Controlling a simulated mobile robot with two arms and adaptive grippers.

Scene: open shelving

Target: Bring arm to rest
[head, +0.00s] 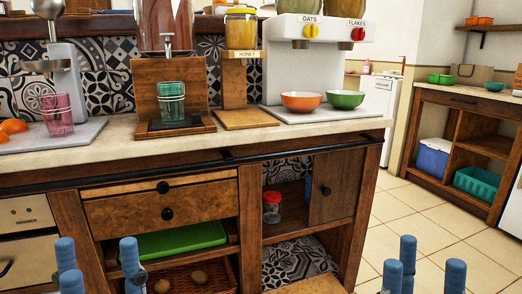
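My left gripper (98,268) shows at the bottom left of the head view, with its blue fingertips pointing up and spread apart. It is open, with nothing between the fingers. It is in front of the lower part of the wooden counter unit (250,205). My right gripper (424,272) shows at the bottom right, also with blue fingertips up and apart. It is open and empty, in front of the tiled floor (400,215). The palms and most of both arms are below the picture.
The countertop (240,139) holds a teal glass (171,101) on a wooden stand, a pink glass (57,114), an orange bowl (301,101) and a green bowl (345,99) under a dispenser. A side counter (470,98) stands at the right. Free floor lies between the counters.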

